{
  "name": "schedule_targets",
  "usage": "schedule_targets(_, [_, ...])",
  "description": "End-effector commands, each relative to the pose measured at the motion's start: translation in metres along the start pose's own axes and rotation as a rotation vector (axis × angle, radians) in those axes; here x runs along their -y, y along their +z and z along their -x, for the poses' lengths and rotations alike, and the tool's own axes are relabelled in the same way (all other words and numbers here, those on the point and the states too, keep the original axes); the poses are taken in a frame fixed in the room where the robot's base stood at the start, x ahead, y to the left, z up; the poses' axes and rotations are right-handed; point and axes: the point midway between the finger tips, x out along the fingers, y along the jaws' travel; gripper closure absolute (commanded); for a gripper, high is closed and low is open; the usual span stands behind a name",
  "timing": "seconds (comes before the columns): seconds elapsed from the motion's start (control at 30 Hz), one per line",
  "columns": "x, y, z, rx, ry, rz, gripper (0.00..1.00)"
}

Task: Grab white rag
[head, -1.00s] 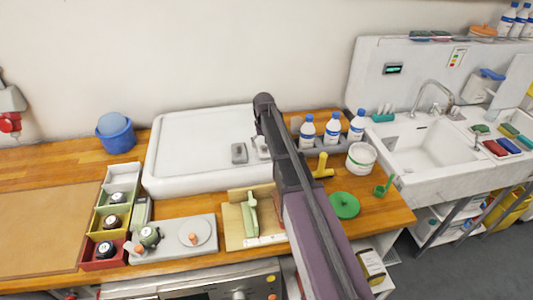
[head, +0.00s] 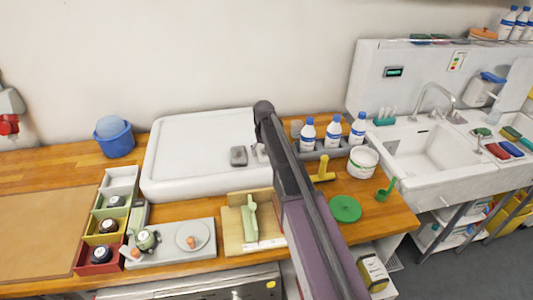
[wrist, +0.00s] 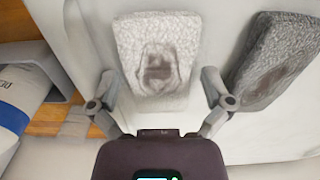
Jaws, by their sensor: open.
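The white rag (wrist: 155,90) is a pale, rough-textured folded pad with a brown stain in its middle. It lies on the white tray (head: 185,150), and in the wrist view it sits between and just ahead of the fingers. My gripper (wrist: 160,84) is open, with one finger on each side of the rag's near end; I cannot tell whether they touch it. In the head view my arm and gripper (head: 258,152) hide most of the white rag.
A darker grey stained pad (wrist: 275,65) lies close to the right finger; it also shows in the head view (head: 238,156). Blue-capped bottles (head: 307,133) stand right of the arm. A white tub (head: 362,162) stands beyond. The tray's left part is clear.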

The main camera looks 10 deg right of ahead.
Motion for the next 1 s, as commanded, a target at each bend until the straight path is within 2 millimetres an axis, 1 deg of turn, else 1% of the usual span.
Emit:
schedule_targets(0.03, [0.0, 0.0, 0.0, 0.0, 0.0, 0.0, 0.09])
schedule_targets(0.07, [0.0, 0.0, 0.0, 0.0, 0.0, 0.0, 0.18])
schedule_targets(0.1, [0.0, 0.0, 0.0, 0.0, 0.0, 0.0, 0.3])
schedule_targets(0.17, [0.0, 0.0, 0.0, 0.0, 0.0, 0.0, 0.48])
schedule_targets(0.2, [0.0, 0.0, 0.0, 0.0, 0.0, 0.0, 0.59])
schedule_targets(0.23, [0.0, 0.0, 0.0, 0.0, 0.0, 0.0, 0.65])
schedule_targets(0.67, [0.0, 0.0, 0.002, 0.0, 0.0, 0.0, 0.66])
schedule_targets(0.87, [-0.001, 0.0, 0.01, 0.0, 0.0, -0.001, 0.66])
schedule_targets(1.0, [-0.001, 0.0, 0.02, 0.0, 0.0, -0.001, 0.66])
